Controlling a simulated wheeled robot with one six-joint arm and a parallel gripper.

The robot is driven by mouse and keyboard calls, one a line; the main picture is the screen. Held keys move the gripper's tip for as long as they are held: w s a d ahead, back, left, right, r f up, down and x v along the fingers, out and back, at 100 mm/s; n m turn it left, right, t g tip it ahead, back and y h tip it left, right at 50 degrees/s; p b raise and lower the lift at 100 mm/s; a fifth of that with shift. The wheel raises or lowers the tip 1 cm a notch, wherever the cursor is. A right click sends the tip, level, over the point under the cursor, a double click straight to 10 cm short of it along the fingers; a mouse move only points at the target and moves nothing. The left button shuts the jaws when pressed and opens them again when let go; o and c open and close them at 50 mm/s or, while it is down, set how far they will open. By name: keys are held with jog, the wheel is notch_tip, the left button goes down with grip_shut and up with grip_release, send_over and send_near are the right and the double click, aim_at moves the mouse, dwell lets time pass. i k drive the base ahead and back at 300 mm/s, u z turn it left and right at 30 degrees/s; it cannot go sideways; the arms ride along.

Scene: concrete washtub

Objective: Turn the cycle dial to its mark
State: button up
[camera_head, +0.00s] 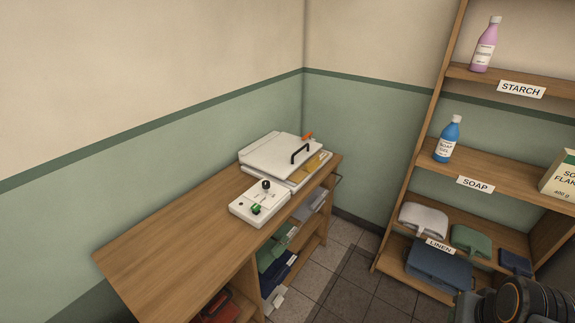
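A white control box (261,203) lies on the wooden counter. A dark part of my arm with an orange ring shows in the bottom right corner, well away from the box. My gripper is not in view.
Behind the box stands a white lidded unit (279,152) with a black handle and an orange piece. The counter (170,245) is bare at left. Folded cloths lie beneath it. At right, a wooden shelf (500,150) holds bottles, a soap-flakes box and linen. Tiled floor lies between.

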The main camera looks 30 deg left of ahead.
aim_at(266, 184)
jog(key=u, duration=0.35)
jog(key=i, duration=1)
jog(key=u, duration=1.25)
jog(key=i, duration=0.7)
jog(key=u, duration=0.55)
